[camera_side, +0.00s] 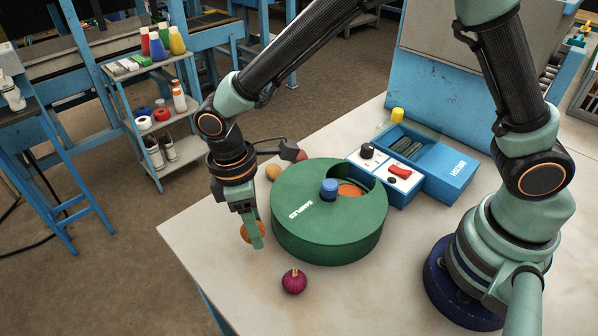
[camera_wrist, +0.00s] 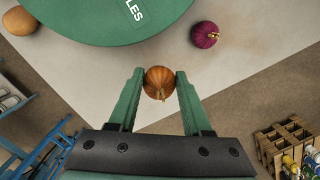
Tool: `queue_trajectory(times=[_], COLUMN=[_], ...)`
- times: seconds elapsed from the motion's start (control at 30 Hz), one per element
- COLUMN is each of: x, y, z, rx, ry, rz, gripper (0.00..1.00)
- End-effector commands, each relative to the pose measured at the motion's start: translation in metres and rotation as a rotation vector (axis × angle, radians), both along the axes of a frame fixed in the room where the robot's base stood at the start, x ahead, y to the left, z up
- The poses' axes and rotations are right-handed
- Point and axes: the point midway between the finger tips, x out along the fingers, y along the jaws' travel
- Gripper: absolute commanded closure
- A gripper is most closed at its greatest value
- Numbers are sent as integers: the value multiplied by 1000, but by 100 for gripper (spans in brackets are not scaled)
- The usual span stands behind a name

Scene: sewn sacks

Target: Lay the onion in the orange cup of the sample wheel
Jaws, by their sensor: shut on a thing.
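My gripper (camera_side: 255,240) is shut on an orange-brown onion (camera_wrist: 160,82), which sits between the two green fingers in the wrist view. In the side view the onion (camera_side: 243,233) is partly hidden by a finger. The gripper points down just left of the green sample wheel (camera_side: 318,235), apart from it. The wheel is a round drum with a blue knob (camera_side: 329,188) on top. An opening in its lid shows part of an orange cup (camera_side: 350,190); the lid hides the other cups. I cannot tell the onion's exact height above the table.
A purple-red bulb (camera_side: 294,281) lies in front of the wheel. A tan, potato-like thing (camera_side: 272,172) lies behind my gripper. A blue box (camera_side: 440,165) with a red switch (camera_side: 400,171) adjoins the wheel at the right. The table's left edge is close to my gripper.

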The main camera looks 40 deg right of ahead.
Motion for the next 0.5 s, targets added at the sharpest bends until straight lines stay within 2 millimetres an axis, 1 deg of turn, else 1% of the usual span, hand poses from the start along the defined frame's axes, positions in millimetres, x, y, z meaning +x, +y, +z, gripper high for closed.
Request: queue_trajectory(times=[0.03,0.2,0.3,0.4,0.5], x=[2,1,1,1,1], y=[1,1,1,1,1], z=[17,65,88,107,121], rx=[6,4,4,2,2], ry=[-8,-6,-5,-4,-3], rz=[0,0,0,0,0], gripper=[100,100,100,100,100])
